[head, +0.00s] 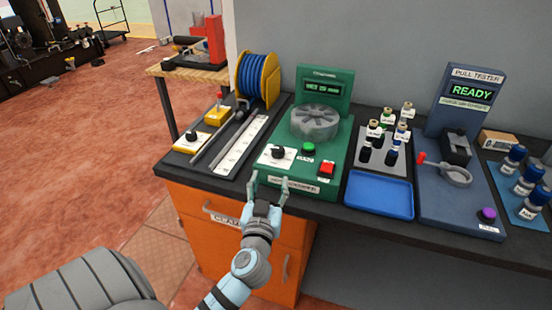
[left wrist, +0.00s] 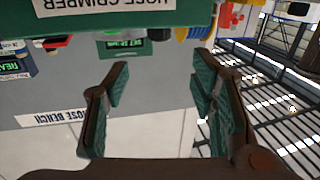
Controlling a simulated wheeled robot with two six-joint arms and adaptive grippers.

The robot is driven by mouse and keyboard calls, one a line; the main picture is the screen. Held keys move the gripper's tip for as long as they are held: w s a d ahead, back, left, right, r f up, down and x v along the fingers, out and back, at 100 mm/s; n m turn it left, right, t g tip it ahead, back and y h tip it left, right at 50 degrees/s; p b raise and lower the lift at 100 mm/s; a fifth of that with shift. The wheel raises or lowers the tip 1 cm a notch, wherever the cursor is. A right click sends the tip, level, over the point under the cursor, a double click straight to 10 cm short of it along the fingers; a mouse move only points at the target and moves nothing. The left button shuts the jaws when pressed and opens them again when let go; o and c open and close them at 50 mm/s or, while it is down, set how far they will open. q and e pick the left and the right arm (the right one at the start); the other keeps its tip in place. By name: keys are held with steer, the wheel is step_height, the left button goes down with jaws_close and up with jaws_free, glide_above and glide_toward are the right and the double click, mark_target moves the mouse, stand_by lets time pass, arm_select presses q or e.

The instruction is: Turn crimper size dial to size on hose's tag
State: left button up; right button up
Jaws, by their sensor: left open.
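The green hose crimper (head: 335,150) stands on the bench with a grey round die head (head: 315,122) on top. Its black size dial (head: 278,152) sits on a white plate at the front left, beside a green and a red button. The small green display is lit, but its text is too small to read surely. My left gripper (head: 267,180) is open and empty, just in front of the crimper's front edge, below the dial. In the left wrist view its fingers (left wrist: 160,100) are spread, with the crimper's labelled front edge (left wrist: 125,18) upside down above. I cannot make out a hose tag.
A blue hose reel (head: 258,78) stands behind left, near a white ruler strip (head: 236,147). Bottles, a blue tray (head: 380,194) and the pull tester (head: 462,150) showing READY are to the right. An orange cabinet (head: 225,215) is below the bench.

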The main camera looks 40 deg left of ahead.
mark_target(277, 153)
arm_select(q)
steer(key=x, duration=1.3)
steer(key=shift+w, duration=0.15)
steer(key=c, duration=1.1)
